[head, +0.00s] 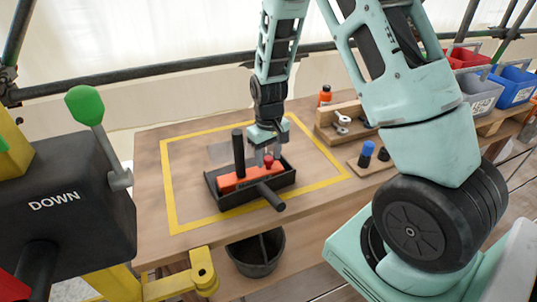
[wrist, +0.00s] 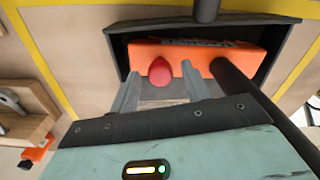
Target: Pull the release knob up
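The red release knob (head: 268,161) sits on an orange block (head: 228,184) in a dark tray (head: 216,202) on the workbench. In the wrist view the round knob (wrist: 160,72) shows between my fingertips, with a gap on each side. My gripper (head: 267,154) points down over the tray; its fingers (wrist: 160,76) are apart and empty. I cannot tell whether the fingertips are level with the knob or short of it. The knob's stem is hidden. A black upright handle (head: 238,152) and a black slanting handle (head: 271,196) stand close to the block.
Yellow tape (head: 171,200) frames the tray on the bench. A wooden tool rack (head: 325,133), an orange bottle (head: 325,95) and a board with a blue-topped piece (head: 367,149) stand to the right. A black bucket (head: 245,262) is below the bench edge. A "DOWN" lever box (head: 60,200) is at left.

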